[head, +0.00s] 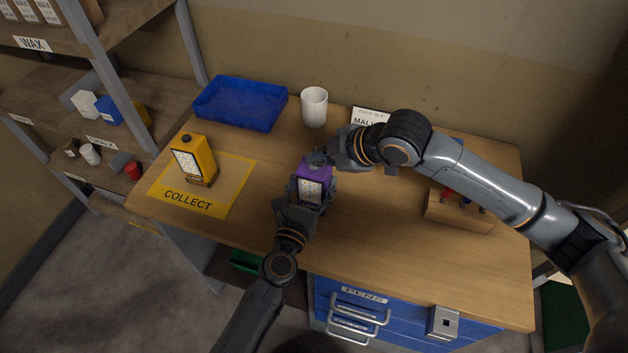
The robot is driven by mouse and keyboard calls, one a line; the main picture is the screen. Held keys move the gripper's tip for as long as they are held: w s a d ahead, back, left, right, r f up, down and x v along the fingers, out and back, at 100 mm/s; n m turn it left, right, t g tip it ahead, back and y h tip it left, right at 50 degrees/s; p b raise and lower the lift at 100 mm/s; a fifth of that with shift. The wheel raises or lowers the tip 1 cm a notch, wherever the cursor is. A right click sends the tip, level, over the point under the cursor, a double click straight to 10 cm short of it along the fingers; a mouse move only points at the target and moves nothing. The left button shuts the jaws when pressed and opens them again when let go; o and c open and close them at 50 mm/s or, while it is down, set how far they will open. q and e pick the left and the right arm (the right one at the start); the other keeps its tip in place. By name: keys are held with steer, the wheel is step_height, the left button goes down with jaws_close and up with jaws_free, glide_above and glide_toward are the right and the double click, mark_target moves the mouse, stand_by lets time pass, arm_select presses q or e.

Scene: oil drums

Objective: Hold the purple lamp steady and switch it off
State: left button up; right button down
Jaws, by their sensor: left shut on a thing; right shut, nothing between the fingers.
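The purple lamp (314,171) stands upright near the middle of the wooden table, with its white light panel facing me. My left gripper (308,193) is shut on the lamp, with its fingers around the lower body. My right gripper (318,158) is shut and empty at the lamp's top. Its fingertips hide part of the top, and I cannot tell whether they touch it or how the switch stands.
A yellow lamp (194,158) stands on the yellow COLLECT mat (228,190). A blue tray (241,104), white cup (314,106) and sign card (369,116) are at the back. A wooden pen block (459,212) is at right. The front right table is clear.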

steer(key=shift+r, duration=0.4)
steer(key=shift+r, duration=3.05)
arm_select(q)
steer(key=o, duration=1.6)
steer(key=shift+c, duration=0.2)
steer(key=shift+s, duration=0.1)
